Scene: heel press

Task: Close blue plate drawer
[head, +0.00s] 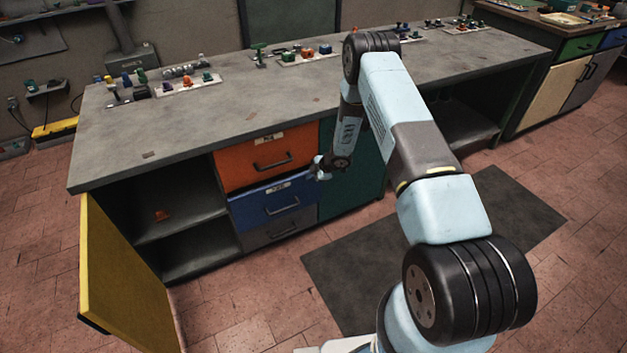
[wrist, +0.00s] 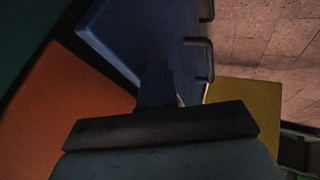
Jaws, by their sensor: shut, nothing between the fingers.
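The blue drawer (head: 250,212) is in the cabinet under the bench, below the orange drawer (head: 236,168) and above a grey drawer (head: 265,236). It has a dark bar handle and a pale label. In the wrist view the blue drawer front (wrist: 140,35) seems to stand a little proud of the orange front (wrist: 65,100). My gripper (head: 316,170) is near the right upper edge of the blue drawer, in front of the teal panel. Its shut, empty fingers (wrist: 157,85) overlap the blue front in the wrist view. I cannot tell whether they touch it.
A yellow door (head: 120,275) hangs open at the left, beside open shelves (head: 180,225). The teal panel (head: 350,180) is just right of the drawers. A dark mat (head: 350,280) lies on the tiled floor in front. Small parts in trays line the benchtop's back.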

